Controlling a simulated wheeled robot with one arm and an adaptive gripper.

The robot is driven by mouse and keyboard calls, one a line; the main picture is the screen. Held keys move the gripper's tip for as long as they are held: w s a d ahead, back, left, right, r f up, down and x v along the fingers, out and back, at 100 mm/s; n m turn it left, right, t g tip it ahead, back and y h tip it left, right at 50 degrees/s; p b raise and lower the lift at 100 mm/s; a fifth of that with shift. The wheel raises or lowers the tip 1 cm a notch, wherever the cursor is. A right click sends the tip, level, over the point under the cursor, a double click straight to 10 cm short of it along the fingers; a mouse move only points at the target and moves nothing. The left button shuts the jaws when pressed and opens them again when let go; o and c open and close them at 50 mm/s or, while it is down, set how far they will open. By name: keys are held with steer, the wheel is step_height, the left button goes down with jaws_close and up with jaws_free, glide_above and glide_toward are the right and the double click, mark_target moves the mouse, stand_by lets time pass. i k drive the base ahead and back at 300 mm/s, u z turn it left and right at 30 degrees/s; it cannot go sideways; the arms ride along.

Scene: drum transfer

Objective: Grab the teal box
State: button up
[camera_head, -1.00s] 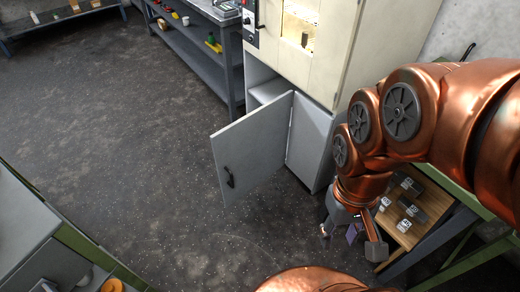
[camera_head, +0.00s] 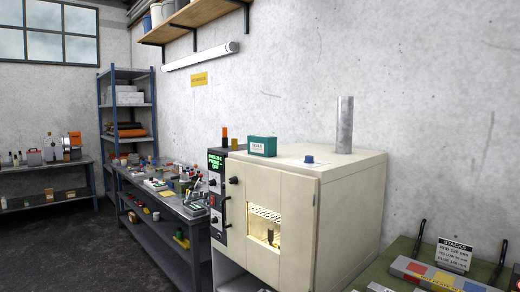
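The teal box (camera_head: 262,146) sits upright on top of the cream oven-like cabinet (camera_head: 345,183), near its front left edge. It has a pale label on its front. My gripper is not in view now, and no part of my arm shows.
On the cabinet top are a blue knob-like piece (camera_head: 309,159) and a tall metal pipe (camera_head: 345,125). An orange-topped signal light (camera_head: 225,138) stands at the left. A cluttered workbench (camera_head: 165,200) is left, and a green bench with a "STACKS" sign (camera_head: 454,254) is right.

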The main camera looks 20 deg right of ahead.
mark_target(260, 145)
steer(key=u, duration=0.15)
steer(key=k, duration=0.35)
steer(key=z, duration=0.85)
steer(key=i, duration=0.75)
steer(key=u, duration=0.55)
steer(key=i, duration=0.7)
steer(key=u, duration=0.6)
